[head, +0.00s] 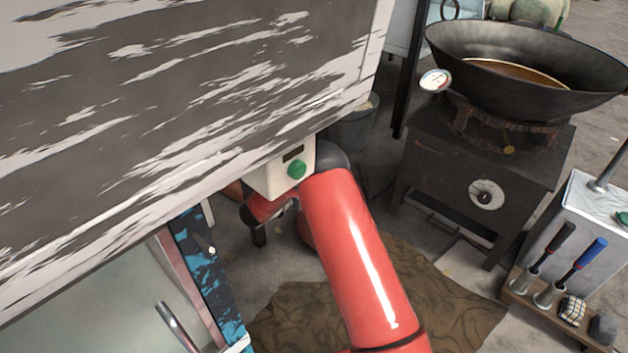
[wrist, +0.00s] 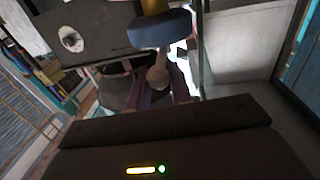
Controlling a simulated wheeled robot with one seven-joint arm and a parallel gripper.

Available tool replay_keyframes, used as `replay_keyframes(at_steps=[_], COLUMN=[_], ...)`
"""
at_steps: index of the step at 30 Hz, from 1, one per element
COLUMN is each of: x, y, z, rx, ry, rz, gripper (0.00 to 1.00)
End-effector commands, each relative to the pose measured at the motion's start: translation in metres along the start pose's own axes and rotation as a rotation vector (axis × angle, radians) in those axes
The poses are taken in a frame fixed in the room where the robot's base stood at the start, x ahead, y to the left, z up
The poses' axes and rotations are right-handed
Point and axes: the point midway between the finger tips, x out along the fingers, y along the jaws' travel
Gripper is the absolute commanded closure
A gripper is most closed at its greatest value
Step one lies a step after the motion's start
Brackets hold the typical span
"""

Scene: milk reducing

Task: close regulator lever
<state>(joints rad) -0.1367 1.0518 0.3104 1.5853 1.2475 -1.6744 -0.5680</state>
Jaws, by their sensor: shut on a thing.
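In the wrist view, my gripper (wrist: 156,82) reaches forward past its dark housing. Its jaws are shut on a small pale beige piece (wrist: 158,76), which looks like the regulator lever. A dark blue block (wrist: 160,29) with a brass-coloured part (wrist: 154,6) above it sits just beyond the jaws. The exact contact is dark and hard to make out. In the head view, my red arm reaches under the worn table top, and the jaws and the lever are hidden there.
The worn table top (head: 190,95) overhangs the spot closely. A black stove (head: 470,180) with a large wok (head: 500,75) stands to the right. A grey bucket (head: 355,130) is behind. A brown mat (head: 455,300) lies on the floor. A tool rack (head: 560,305) stands at the lower right.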

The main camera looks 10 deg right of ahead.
Motion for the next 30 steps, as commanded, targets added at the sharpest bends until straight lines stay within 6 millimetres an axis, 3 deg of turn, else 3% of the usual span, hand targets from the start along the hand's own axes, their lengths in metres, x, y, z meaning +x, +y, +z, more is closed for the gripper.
replay_keyframes(at_steps=[19,20,23,24,30], x=[0.0048,0.0048,0.0040,0.0036,0.0024], y=[-0.0013,-0.0013,-0.0014,-0.0015,-0.0017], z=[0.0027,0.0027,0.0022,0.0020,0.0012], rx=[0.000,0.000,0.000,0.000,0.001], ry=[-0.002,-0.002,-0.001,-0.001,-0.001], rz=[0.047,0.047,0.047,0.046,0.046], gripper=[1.00,0.75,0.62,0.58,0.58])
